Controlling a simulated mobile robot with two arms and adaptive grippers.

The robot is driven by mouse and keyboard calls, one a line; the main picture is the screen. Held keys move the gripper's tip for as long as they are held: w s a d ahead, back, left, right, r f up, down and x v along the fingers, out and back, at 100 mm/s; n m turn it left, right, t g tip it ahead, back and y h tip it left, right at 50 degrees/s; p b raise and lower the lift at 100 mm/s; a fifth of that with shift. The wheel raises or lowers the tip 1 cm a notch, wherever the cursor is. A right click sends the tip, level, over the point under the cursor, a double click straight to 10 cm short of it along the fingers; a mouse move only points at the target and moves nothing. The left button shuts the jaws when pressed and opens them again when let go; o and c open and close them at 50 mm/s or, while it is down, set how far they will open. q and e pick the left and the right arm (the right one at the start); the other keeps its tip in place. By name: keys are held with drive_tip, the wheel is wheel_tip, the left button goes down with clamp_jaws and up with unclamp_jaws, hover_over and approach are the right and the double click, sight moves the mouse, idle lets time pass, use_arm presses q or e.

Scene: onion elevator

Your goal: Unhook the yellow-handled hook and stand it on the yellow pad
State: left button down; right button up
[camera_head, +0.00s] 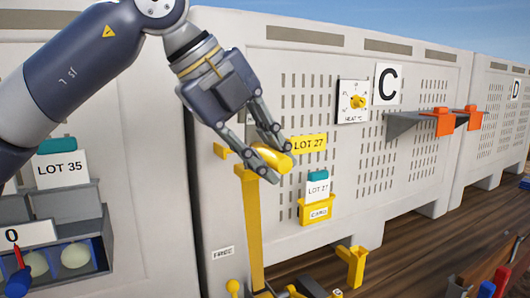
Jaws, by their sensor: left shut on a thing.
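My left gripper (277,160) comes down from the upper left and is shut on a rounded yellow handle (270,156), which I take to be the yellow-handled hook's. The handle lies close to the yellow LOT 27 label and the top of a yellow upright post (253,225). The hook end is not clear, and I cannot tell whether it still hangs on anything. I cannot make out the yellow pad for sure. My right gripper is not in view.
A pale slotted panel (285,95) stands behind, with a heat dial (357,101) and a yellow card holder (314,208). A yellow bracket (354,266) stands lower down. A grey shelf with orange clamps (443,121) juts out at right. An egg-like-item rack (75,228) is at lower left.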

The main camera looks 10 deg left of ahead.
sight(287, 166)
use_arm(q)
drive_tip(key=shift+s+d+b, duration=0.35)
drive_tip(key=shift+s+d, duration=0.4)
drive_tip(key=shift+s, duration=0.3)
drive_tip(key=shift+s+d+b, duration=0.3)
drive_tip(key=shift+s+d, duration=0.45)
drive_tip(key=shift+s, duration=0.25)
drive_tip(key=shift+s+d+b, duration=0.2)
drive_tip(key=shift+s+d, duration=0.55)
drive_tip(key=shift+s, duration=0.25)
drive_tip(key=shift+s+d+b, duration=0.15)
drive_tip(key=shift+s+d, duration=0.55)
drive_tip(key=shift+s, duration=0.25)
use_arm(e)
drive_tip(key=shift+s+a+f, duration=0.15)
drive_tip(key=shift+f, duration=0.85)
